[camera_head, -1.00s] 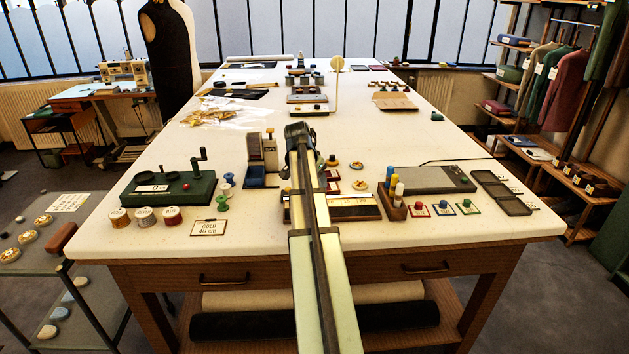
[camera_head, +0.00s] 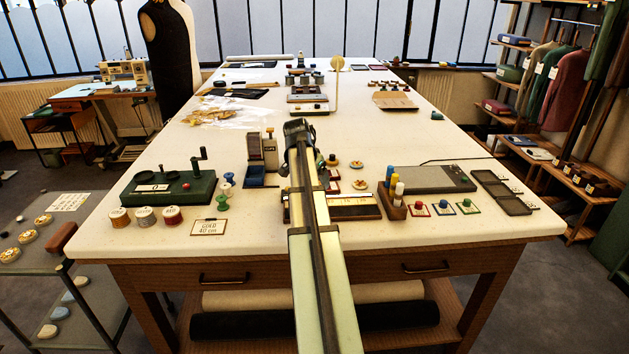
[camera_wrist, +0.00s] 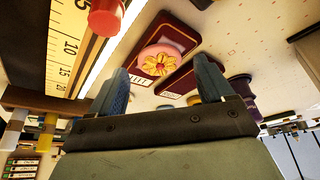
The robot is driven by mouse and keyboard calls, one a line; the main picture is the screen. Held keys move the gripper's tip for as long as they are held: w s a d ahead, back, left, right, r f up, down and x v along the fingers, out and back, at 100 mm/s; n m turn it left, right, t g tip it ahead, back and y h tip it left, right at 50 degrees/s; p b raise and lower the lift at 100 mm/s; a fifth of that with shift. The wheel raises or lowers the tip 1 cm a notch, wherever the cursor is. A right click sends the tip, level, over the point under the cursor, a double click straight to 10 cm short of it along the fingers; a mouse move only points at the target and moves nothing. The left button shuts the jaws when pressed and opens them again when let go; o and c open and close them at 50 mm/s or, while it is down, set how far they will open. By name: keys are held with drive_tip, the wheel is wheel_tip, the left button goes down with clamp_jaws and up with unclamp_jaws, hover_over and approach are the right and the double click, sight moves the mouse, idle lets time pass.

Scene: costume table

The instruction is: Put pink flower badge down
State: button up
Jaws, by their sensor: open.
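The pink flower badge (camera_wrist: 161,64), a pink round with a yellow flower, lies on a dark red card (camera_wrist: 128,47) with a white label in the wrist view. My gripper (camera_wrist: 161,80) is open, its two blue fingers apart, with the badge showing between and beyond the fingertips. I see no finger touching it. In the head view my arm hides the fingers, and I cannot pick out the pink badge for certain. A second dark red labelled card (camera_wrist: 177,80) lies beside the first, partly behind a finger.
A ruler (camera_wrist: 62,50) and a red knob (camera_wrist: 106,17) are close to the left finger. A dark purple piece (camera_wrist: 241,92) stands at the right. Other round badges (camera_head: 357,165) lie right of my arm, near a wooden block with coloured pegs (camera_head: 393,203).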

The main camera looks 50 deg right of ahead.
drive_tip(key=v, duration=1.1)
